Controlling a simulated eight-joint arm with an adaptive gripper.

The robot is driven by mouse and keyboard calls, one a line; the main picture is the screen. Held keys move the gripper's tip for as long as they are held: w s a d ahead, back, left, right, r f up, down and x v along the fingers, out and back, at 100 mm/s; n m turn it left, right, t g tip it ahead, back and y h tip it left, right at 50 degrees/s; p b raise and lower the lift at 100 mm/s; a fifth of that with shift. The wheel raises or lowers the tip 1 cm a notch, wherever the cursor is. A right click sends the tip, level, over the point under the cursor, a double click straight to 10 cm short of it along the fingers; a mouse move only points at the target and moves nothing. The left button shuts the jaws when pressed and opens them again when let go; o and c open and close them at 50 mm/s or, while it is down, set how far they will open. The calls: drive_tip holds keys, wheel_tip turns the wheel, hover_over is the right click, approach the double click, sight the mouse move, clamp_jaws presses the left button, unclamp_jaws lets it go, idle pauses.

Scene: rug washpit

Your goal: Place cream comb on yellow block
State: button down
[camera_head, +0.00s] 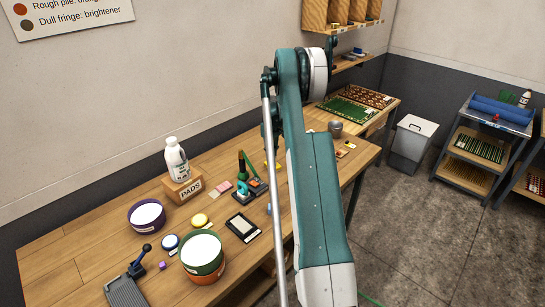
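I cannot make out a cream comb for certain in this view. A small yellow piece (279,166) shows on the bench just left of my arm, partly hidden by it; it may be the yellow block. My teal arm rises through the middle of the view and covers part of the bench behind it. My gripper does not show; it is probably hidden behind the arm, so what it holds cannot be seen.
The wooden bench (75,243) holds a white bottle (176,160) on a PADS block (184,190), a purple tub (146,216), a green tub (203,252), a round yellow item (200,220) and a dark tray (242,227). A grey bin (411,143) stands right.

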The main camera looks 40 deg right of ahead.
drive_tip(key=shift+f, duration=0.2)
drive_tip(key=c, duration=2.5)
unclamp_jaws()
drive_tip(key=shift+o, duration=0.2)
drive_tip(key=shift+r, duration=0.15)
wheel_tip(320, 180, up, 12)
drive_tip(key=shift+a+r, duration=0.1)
